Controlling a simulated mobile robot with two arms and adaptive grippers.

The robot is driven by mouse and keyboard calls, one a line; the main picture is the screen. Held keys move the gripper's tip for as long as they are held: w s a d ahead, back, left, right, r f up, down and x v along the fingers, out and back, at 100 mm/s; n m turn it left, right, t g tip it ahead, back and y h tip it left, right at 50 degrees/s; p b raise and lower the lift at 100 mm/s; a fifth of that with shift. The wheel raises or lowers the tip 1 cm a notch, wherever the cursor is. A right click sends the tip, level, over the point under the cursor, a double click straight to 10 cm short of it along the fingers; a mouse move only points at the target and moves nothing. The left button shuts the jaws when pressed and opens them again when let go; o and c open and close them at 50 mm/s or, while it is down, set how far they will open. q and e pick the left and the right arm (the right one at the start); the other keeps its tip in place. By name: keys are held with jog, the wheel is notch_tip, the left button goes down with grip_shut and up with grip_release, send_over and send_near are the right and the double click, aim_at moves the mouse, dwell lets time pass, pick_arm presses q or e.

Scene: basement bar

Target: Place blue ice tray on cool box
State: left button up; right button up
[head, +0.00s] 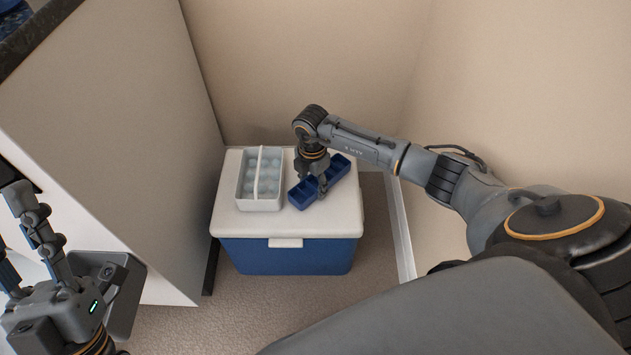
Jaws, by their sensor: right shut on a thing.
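The blue ice tray (302,194) is a small dark blue tray with square compartments. It is over the right part of the white lid of the cool box (238,218), which has a blue body. My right gripper (322,187) points down and is shut on the tray's near side, hiding part of it. I cannot tell whether the tray touches the lid. My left gripper (22,235) is at the lower left, away from the cool box, with its fingers pointing up and apart.
A counter panel (120,130) stands close on the left, and walls close in the back and right. The front strip of the lid is clear.

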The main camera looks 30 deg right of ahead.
dwell(0.3)
jog(key=o, duration=1.2)
jog(key=shift+f, duration=0.1)
